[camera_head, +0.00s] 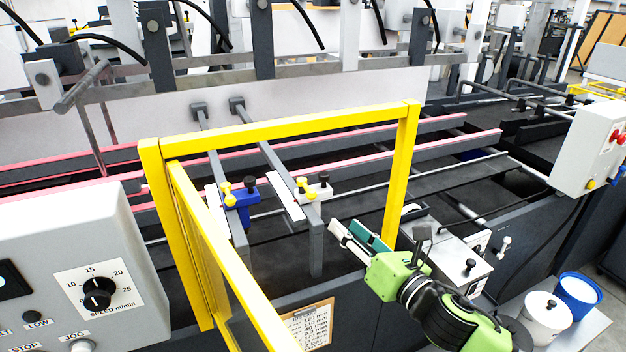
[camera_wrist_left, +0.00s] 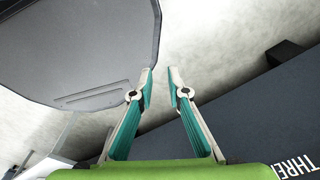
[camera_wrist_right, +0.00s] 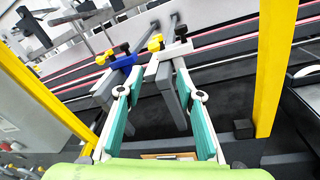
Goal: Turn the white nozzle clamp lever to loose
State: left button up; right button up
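The white nozzle clamp (camera_head: 313,192) sits on a grey bar inside the yellow guard frame. It carries a yellow-knobbed lever (camera_head: 301,184) and a black knob (camera_head: 323,177). The clamp also shows at the upper middle of the right wrist view (camera_wrist_right: 176,51). A blue nozzle clamp (camera_head: 240,201) with yellow and black knobs is on the bar to its left. My right gripper (camera_head: 348,229) is open and empty, in front of and right of the white clamp, apart from it. My left gripper (camera_wrist_left: 160,75) is open and empty over the floor, outside the head view.
The yellow guard frame (camera_head: 290,126) stands around the clamps, its right post (camera_head: 401,180) close to my right gripper. A control panel (camera_head: 75,260) is at the left. A grey box (camera_head: 452,262), a white tub (camera_head: 545,315) and a blue-rimmed tub (camera_head: 578,291) are at the right.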

aim_at(315, 195)
jog(key=shift+n, duration=0.4)
jog(key=p+x, duration=0.1)
jog(key=x, duration=0.3)
jog(key=r+p+x, duration=0.1)
jog(key=x, duration=0.3)
jog(key=r+p+x, duration=0.1)
jog(key=x, duration=0.3)
jog(key=shift+a, duration=0.45)
jog(key=shift+x, duration=0.85)
jog(key=shift+f, duration=0.15)
grip_shut()
